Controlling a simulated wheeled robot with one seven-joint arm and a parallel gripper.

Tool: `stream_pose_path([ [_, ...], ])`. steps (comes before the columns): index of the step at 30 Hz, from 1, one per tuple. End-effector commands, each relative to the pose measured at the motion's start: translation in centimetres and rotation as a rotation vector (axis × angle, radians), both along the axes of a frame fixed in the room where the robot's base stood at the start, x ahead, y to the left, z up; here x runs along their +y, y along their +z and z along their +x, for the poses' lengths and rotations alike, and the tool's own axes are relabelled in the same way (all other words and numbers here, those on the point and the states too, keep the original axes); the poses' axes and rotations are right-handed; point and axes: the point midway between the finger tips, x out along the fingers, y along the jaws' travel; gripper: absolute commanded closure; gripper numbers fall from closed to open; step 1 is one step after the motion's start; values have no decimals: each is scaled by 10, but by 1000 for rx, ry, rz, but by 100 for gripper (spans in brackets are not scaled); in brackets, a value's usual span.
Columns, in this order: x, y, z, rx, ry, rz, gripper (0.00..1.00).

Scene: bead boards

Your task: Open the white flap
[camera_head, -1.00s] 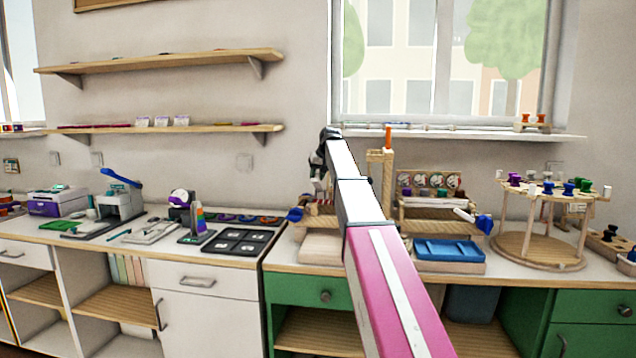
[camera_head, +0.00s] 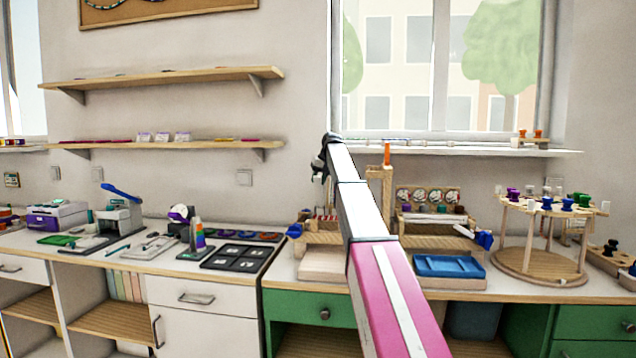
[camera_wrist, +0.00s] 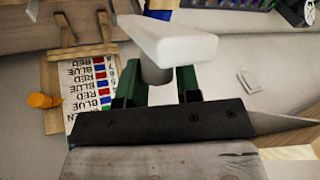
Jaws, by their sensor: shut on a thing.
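A white piece (camera_wrist: 172,43) with a flat, bar-shaped top and a round grey-white stem stands between the green fingers of my gripper (camera_wrist: 158,88) in the wrist view. It looks like the white flap, though its hinge does not show. The fingers are shut on its stem. In the head view my gripper (camera_head: 318,172) is small and dark, at the far end of my arm above the left wooden stand. My arm hides part of that stand, and I cannot make out the white piece there.
The wrist view shows a printed word card (camera_wrist: 88,85) and an orange knob (camera_wrist: 44,100) at left. In the head view a blue tray (camera_head: 449,266) and a round peg stand (camera_head: 540,268) are at right. A black tray (camera_head: 236,256) lies at left on the counter.

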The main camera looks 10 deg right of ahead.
Motion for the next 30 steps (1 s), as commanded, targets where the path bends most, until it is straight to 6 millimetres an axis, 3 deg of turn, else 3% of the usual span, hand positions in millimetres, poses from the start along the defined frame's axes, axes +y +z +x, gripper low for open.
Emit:
stream_pose_path([
  [15,-6,-4,4,-2,-4,-10,100],
  [16,-6,-4,4,-2,-4,-9,60],
  [18,-5,-3,4,-1,-4,-9,46],
  [30,-5,3,1,-1,-3,-5,46],
])
